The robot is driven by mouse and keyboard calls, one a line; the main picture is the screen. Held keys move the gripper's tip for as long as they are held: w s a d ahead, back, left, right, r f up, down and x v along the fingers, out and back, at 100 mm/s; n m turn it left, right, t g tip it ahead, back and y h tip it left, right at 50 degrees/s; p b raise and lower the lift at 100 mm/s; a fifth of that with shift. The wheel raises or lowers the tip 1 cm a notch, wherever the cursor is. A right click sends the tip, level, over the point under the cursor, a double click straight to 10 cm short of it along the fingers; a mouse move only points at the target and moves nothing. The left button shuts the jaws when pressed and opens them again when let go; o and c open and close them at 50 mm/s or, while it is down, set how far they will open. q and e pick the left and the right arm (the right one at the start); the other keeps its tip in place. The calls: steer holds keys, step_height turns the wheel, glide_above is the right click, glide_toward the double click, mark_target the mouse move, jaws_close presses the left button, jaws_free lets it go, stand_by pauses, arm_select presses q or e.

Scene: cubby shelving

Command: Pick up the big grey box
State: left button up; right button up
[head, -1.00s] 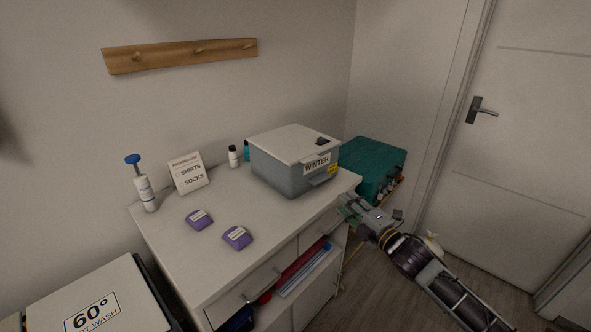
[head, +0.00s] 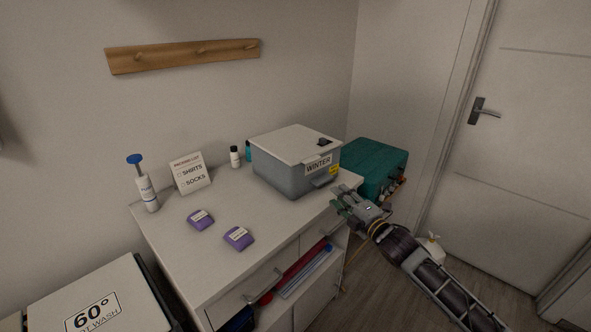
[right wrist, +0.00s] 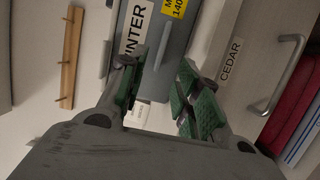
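The big grey box (head: 280,178) has a pale lid with a black latch, a WINTER label, a yellow sticker and a front handle (head: 325,182). It sits upright on the white dresser top (head: 205,265) near its right end. My right gripper (head: 341,200) is just in front of and below the box's front right side, apart from it. In the right wrist view, its green-padded fingers (right wrist: 160,80) are spread with nothing held, and the grey box face (right wrist: 158,72) shows beyond them. My left gripper is out of view.
A teal case (head: 378,165) is behind right. A drawer handle (right wrist: 287,70) is close by my right gripper.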

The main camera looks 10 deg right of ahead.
steer(key=x, duration=0.4)
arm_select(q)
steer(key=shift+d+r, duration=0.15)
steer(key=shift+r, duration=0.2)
arm_select(e)
steer(key=shift+w, duration=0.1)
steer(key=shift+a, duration=0.1)
steer(key=shift+w+a, duration=0.2)
steer(key=shift+w, duration=0.2)
steer(key=shift+a+b+x, duration=0.25)
steer(key=shift+b+x, duration=0.25)
steer(key=shift+x, duration=0.9)
steer(key=shift+w+a+f, duration=0.15)
steer(key=shift+w+a, duration=0.1)
steer(key=shift+w, duration=0.3)
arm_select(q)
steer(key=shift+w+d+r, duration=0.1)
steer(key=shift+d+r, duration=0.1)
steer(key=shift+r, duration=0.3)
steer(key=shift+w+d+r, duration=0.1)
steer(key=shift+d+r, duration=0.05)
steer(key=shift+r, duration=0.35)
